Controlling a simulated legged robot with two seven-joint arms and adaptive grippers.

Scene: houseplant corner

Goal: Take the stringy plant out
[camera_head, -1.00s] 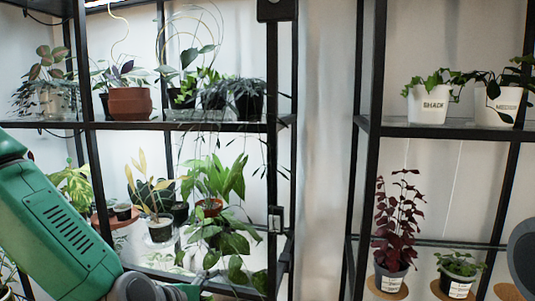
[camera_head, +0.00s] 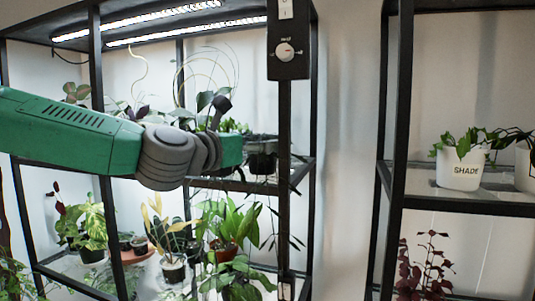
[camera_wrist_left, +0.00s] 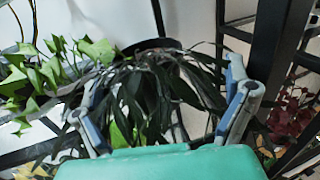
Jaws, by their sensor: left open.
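The stringy plant, with long dark narrow leaves, hangs from a dark pot (camera_wrist_left: 152,45) in the left wrist view. Its leaves (camera_wrist_left: 150,90) spread between the two fingers of my left gripper (camera_wrist_left: 165,78), which is open. The pot is beyond the fingertips, and the leaves hide much of it. In the head view, my left arm reaches across from the left to the upper shelf. My left gripper there partly hides the stringy plant (camera_head: 264,163) at the shelf's right end. Contact between fingers and leaves cannot be told. My right gripper is out of view.
A black post with a knob box (camera_head: 286,50) stands right of the plant. A broad green-leaved plant (camera_wrist_left: 40,75) is close on the left in the wrist view. Several potted plants fill the lower shelf. A white SHADE pot (camera_head: 460,172) stands on the right rack.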

